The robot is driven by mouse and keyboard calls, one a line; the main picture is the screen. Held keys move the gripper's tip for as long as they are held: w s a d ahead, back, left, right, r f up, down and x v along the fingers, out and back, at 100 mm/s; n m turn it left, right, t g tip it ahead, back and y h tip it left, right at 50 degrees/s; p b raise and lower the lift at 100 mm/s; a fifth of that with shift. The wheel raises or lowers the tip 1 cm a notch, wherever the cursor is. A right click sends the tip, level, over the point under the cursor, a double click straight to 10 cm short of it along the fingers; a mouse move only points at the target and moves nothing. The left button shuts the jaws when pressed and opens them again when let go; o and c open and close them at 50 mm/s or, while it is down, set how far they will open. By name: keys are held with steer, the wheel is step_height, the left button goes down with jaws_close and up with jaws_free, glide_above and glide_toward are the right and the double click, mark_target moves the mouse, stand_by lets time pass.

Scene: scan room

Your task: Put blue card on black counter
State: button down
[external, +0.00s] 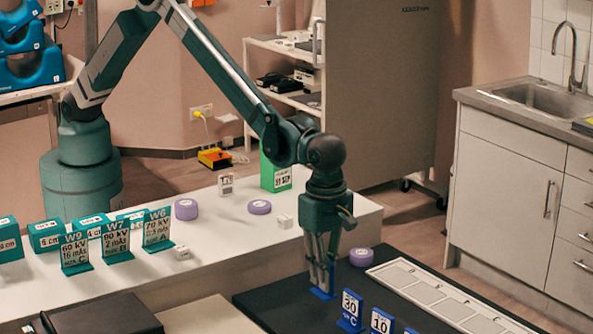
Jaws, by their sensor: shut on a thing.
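My gripper (321,284) points straight down over the back left part of the black counter (290,308). It is shut on a blue card (323,294), and the fingers hide most of it. The card's lower edge is at or just above the counter surface; I cannot tell whether it touches. Two similar blue-based cards stand close by on the counter: one reading 30 °C (350,311) and one reading 10 (381,322).
A purple roll (361,257) sits right of my gripper, beside a pale framed panel (440,293). The white counter (230,240) on the left carries green cards (116,237), purple rolls and small white blocks. A sink (545,88) is at far right.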

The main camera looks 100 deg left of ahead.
mark_target(324, 292)
steer(key=shift+f, duration=1.8)
steer(key=shift+f+b, duration=0.15)
steer(key=shift+b, duration=0.15)
steer(key=c, duration=2.6)
jaws_free()
steer(key=shift+o, duration=0.2)
step_height(324, 292, up, 12)
steer(key=shift+r+p, duration=0.15)
steer(key=shift+p, duration=0.4)
